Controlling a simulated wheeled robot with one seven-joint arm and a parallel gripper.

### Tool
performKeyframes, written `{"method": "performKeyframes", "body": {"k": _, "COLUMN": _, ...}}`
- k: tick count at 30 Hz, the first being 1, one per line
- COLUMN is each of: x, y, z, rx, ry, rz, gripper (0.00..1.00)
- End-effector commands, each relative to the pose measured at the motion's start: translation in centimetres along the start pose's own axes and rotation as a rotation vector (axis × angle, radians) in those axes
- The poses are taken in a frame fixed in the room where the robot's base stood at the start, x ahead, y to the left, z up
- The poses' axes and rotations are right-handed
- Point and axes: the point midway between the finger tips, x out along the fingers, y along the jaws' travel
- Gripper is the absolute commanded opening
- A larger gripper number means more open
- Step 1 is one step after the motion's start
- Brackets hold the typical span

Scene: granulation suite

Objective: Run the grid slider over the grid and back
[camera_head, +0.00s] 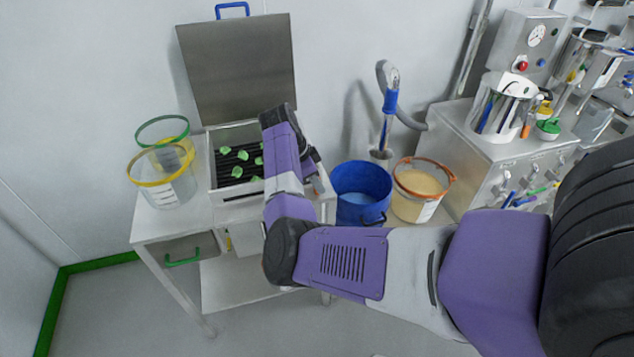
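The grid (226,165) is a set of dark bars inside an open metal box (236,197) on the white cart. Several pale green lumps (241,155) lie on the bars. My purple and grey arm reaches in from the right and its upper part covers the right side of the box. My gripper (314,168) shows only in part, beside the wrist at the box's right edge; its fingers cannot be made out. I cannot pick out the grid slider; the arm may hide it.
A raised metal lid (238,70) stands behind the box. Clear tubs with a yellow rim (163,182) and a green rim (163,131) stand left of it. A blue bucket (360,190) and an orange-rimmed tub (421,186) are to the right, near a metal cabinet (470,140).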

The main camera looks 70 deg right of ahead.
Motion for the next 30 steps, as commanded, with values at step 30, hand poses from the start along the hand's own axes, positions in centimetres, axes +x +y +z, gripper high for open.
{"method": "performKeyframes", "body": {"k": 30, "x": -2.3, "y": 0.0, "z": 5.7, "rx": -0.003, "ry": -0.001, "rz": 0.001, "gripper": 0.0}}
